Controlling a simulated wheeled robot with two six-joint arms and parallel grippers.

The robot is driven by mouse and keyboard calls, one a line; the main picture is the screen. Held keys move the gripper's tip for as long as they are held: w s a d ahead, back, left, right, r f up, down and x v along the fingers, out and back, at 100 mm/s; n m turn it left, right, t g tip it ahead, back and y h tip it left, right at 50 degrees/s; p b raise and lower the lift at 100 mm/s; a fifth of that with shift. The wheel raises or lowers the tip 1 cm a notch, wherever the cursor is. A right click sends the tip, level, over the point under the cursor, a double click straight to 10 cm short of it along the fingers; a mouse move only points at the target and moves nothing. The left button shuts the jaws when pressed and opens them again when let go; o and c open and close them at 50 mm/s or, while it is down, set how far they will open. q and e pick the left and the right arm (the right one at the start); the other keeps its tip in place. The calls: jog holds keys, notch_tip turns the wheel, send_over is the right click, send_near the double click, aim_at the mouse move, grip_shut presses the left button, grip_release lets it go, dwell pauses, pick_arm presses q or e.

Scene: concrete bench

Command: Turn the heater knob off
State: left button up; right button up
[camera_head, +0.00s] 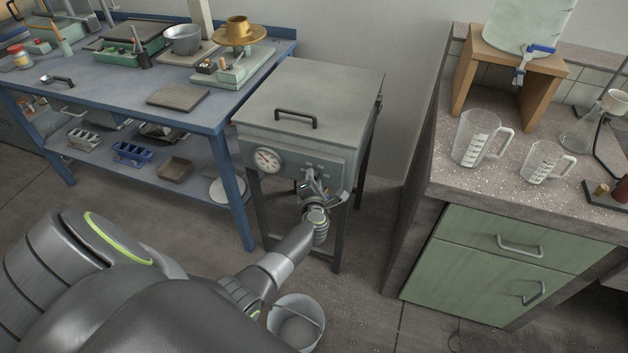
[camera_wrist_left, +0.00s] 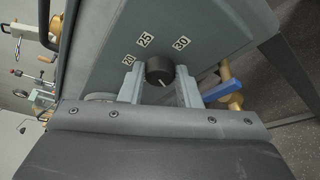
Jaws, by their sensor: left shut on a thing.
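The heater (camera_head: 312,95) is a grey box on legs with a lid handle and a round dial gauge (camera_head: 267,160) on its front panel. The heater knob (camera_wrist_left: 159,69) is black and round with a white pointer mark, which points toward the gripper side in the left wrist view. Printed labels 20, 25 and 30 stand around it. My left gripper (camera_wrist_left: 161,88) is shut on the knob, one finger on each side. In the head view my left gripper (camera_head: 315,187) is at the front panel and hides the knob. My right gripper is not in view.
A brass valve with a blue lever (camera_wrist_left: 222,90) sits beside the knob. A bucket (camera_head: 297,318) stands on the floor below my left arm. A blue workbench (camera_head: 215,110) is left of the heater; a stone-topped counter (camera_head: 500,205) with measuring jugs is at right.

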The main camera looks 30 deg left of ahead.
pick_arm(q)
jog(key=o, duration=1)
jog(key=p+v, duration=0.1)
jog(key=v, duration=1.6)
jog(key=shift+s+d+p, duration=0.1)
jog(key=shift+s+p, duration=0.05)
jog(key=shift+p, duration=0.25)
